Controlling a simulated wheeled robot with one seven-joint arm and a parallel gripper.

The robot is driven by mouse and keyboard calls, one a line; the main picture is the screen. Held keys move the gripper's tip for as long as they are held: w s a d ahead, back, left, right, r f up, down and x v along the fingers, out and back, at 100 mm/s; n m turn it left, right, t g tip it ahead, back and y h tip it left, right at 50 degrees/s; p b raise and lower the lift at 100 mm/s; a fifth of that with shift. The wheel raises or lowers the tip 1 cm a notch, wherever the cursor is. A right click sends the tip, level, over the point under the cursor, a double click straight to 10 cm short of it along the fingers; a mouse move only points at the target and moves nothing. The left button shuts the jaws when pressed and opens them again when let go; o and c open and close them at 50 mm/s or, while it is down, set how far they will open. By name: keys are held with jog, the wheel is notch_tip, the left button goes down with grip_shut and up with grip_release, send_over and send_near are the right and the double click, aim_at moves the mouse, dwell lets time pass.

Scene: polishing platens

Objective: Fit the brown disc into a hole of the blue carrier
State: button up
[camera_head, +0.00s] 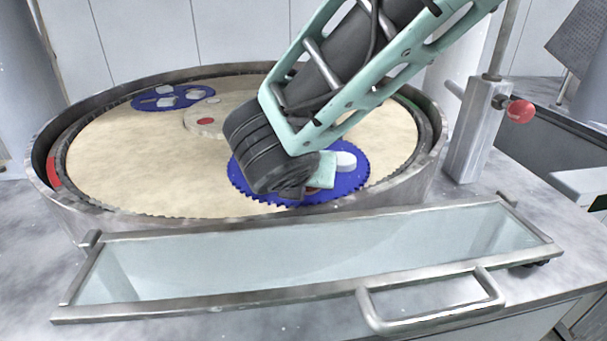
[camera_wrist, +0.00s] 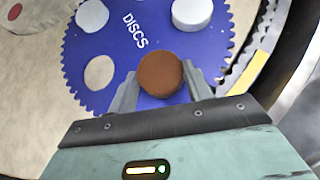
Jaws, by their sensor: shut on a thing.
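The brown disc (camera_wrist: 160,74) is between the two fingers of my gripper (camera_wrist: 162,84) in the wrist view. My gripper is shut on it, over the near part of the blue carrier (camera_wrist: 122,66). The carrier is toothed, marked "DISCS", and holds white discs (camera_wrist: 192,14) and (camera_wrist: 91,15). An empty round hole (camera_wrist: 99,73) showing beige lies left of the brown disc. I cannot tell the height of the disc above the carrier. In the head view my wrist covers much of the carrier (camera_head: 355,180), and a white disc (camera_head: 346,161) shows beside it.
A second blue carrier (camera_head: 150,104) with pale pieces lies at the far left of the beige platen (camera_head: 110,165). A round hub with a red spot (camera_head: 205,122) stands at the middle. A metal rim (camera_head: 60,208) surrounds the platen. A clear guard with a handle (camera_head: 430,300) is in front.

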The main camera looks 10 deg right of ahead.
jog(key=shift+f+b, duration=0.3)
jog(key=o, duration=1)
jog(key=shift+o, duration=0.2)
jog(key=shift+s, duration=0.1)
